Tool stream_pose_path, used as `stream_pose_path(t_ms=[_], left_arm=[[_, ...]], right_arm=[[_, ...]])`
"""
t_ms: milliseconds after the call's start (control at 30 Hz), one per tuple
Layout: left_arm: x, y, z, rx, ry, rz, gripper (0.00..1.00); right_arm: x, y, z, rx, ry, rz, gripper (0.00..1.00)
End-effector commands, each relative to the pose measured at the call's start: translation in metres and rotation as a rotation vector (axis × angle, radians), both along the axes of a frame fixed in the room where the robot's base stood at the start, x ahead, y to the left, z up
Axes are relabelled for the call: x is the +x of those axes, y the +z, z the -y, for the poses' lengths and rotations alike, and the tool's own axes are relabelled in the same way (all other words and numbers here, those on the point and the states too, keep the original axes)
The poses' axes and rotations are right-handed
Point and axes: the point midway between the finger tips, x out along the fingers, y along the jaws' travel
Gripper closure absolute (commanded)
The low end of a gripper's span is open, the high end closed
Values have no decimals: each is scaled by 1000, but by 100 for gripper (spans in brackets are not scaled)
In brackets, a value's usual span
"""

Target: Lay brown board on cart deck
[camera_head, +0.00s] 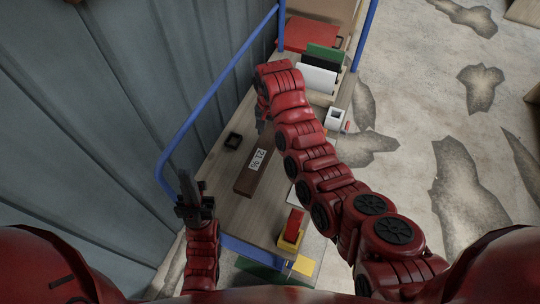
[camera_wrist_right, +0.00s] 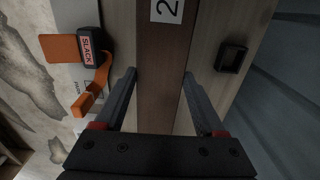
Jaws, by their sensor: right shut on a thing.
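The brown board (camera_head: 252,178) bears a white label with dark figures and lies along the wooden cart deck (camera_head: 226,206). I cannot tell whether it touches the deck or is just above it. In the right wrist view the board (camera_wrist_right: 162,60) runs between the two fingers of my right gripper (camera_wrist_right: 160,76), which is shut on it. In the head view my right gripper (camera_head: 262,122) is at the board's far end, partly hidden by my arm. My left gripper (camera_head: 188,192) is at the deck's left edge, apart from the board; its finger gap is unclear.
A black square ring (camera_head: 233,140) lies left of the board. A red block in a yellow holder (camera_head: 291,239) stands at the near right. A white box (camera_head: 335,118) and upright panels (camera_head: 317,78) stand further back. A blue rail (camera_head: 215,88) bounds the left side. An orange strap (camera_wrist_right: 92,92) lies nearby.

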Motion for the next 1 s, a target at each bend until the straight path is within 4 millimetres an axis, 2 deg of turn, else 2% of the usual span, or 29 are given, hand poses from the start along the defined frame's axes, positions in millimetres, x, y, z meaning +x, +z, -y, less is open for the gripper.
stream_pose_path(t_ms=[300,533,800,1000], left_arm=[[0,9,0,0,0,0,100],[0,10,0,0,0,0,100],[0,7,0,0,0,0,100],[0,7,0,0,0,0,100]], right_arm=[[-1,-47,1,-1,0,-3,100],[0,-61,0,2,1,1,100],[0,-88,0,0,1,1,100],[0,-94,0,1,-1,-1,100]])
